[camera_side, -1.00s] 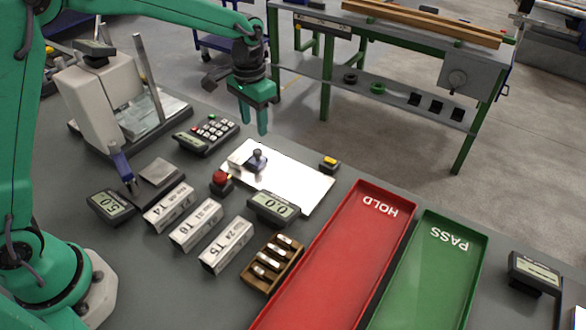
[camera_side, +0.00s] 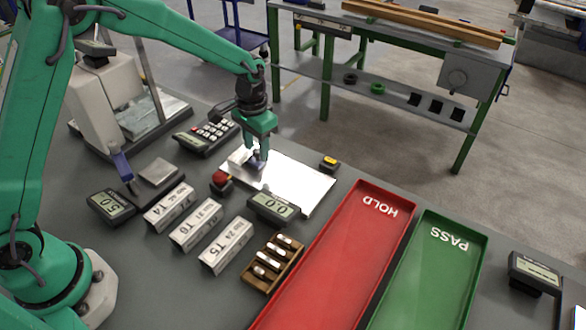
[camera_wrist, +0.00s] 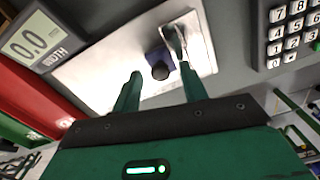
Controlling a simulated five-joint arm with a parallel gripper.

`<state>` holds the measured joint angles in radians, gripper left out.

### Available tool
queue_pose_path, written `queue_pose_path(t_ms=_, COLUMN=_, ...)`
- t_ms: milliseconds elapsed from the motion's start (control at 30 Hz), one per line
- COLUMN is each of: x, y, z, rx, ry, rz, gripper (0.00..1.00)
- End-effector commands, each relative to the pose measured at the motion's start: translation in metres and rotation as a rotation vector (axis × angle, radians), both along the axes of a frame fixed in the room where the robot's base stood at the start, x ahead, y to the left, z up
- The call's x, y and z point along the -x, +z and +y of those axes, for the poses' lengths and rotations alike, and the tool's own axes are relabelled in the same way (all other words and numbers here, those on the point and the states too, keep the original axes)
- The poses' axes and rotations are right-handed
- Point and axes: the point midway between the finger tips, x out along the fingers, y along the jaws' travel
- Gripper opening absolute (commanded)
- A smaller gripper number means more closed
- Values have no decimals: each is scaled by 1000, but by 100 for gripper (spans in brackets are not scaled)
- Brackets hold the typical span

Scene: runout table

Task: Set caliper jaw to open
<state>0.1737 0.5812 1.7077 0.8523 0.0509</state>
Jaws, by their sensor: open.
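The caliper is a white plate (camera_side: 300,183) with a pale fixed block (camera_side: 238,158) at its left end. Its sliding jaw is a small blue block (camera_side: 256,166) with a dark round knob, close beside the fixed block. The wrist view shows the blue jaw (camera_wrist: 154,58) and its knob (camera_wrist: 160,72) more clearly. My gripper (camera_side: 257,152) points down over the jaw, partly hiding it. In the wrist view my open fingertips (camera_wrist: 161,74) appear on either side of the knob. I cannot tell whether either finger touches it. A display (camera_side: 274,207) reads 0.0; the wrist view labels it WIDTH.
A keypad (camera_side: 208,135) stands left of the plate, and a red button (camera_side: 221,183) near its front edge. A small yellow-topped box (camera_side: 329,164) stands by its far right corner. Labelled white boxes (camera_side: 197,226), a red HOLD tray (camera_side: 330,262) and a green PASS tray (camera_side: 430,270) lie nearer.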

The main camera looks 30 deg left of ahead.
Motion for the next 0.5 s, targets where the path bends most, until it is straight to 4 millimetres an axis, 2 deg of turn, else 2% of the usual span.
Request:
queue_pose_path(t_ms=233, x=0, y=-1, z=0, rx=0, ry=0, rz=0, gripper=43)
queue_pose_path(t_ms=267, x=0, y=-1, z=0, rx=0, ry=0, rz=0, gripper=39)
queue_pose_path(t_ms=467, x=0, y=-1, z=0, rx=0, ry=0, rz=0, gripper=0)
queue_pose_path(t_ms=500, x=0, y=-1, z=0, rx=0, ry=0, rz=0, gripper=0)
